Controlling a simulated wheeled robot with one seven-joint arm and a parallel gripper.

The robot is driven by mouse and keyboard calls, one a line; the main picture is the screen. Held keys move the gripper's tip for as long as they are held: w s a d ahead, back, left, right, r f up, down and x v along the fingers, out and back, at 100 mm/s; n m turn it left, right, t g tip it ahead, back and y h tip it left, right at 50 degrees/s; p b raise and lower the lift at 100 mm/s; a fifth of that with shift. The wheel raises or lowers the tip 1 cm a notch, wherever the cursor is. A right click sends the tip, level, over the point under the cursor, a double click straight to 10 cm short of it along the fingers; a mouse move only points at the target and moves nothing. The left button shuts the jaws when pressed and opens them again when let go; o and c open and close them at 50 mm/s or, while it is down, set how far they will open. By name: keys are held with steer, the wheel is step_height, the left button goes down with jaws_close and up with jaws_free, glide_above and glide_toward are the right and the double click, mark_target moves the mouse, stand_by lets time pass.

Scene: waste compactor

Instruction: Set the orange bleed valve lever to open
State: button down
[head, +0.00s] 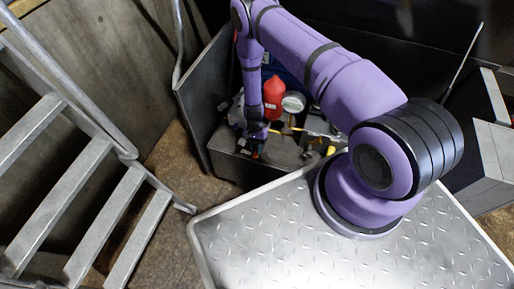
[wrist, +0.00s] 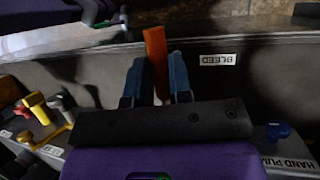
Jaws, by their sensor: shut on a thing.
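The orange bleed valve lever (wrist: 156,52) stands up between the two blue fingers of my gripper (wrist: 158,80) in the wrist view. The fingers are shut on it, and its upper end sticks out past the fingertips. Its lower end and pivot are hidden behind my gripper body. A BLEED label (wrist: 217,60), seen upside down, is to the right of the lever. In the head view my gripper (head: 257,146) is low at the front of the grey hydraulic unit (head: 235,168); the lever is too small to make out clearly there.
Yellow (wrist: 38,108) and red handles are at the left of the wrist view. A blue knob (wrist: 278,131) and a HAND PUMP label (wrist: 292,163) are at the right. In the head view a red vessel (head: 274,91) and a gauge (head: 293,102) stand close to my arm. Metal stairs (head: 75,190) are at left.

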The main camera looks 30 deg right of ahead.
steer(key=c, duration=1)
jaws_free()
steer(key=shift+c, duration=0.2)
steer(key=v, duration=1)
steer(key=shift+w+r, duration=0.15)
steer(key=shift+r, duration=0.25)
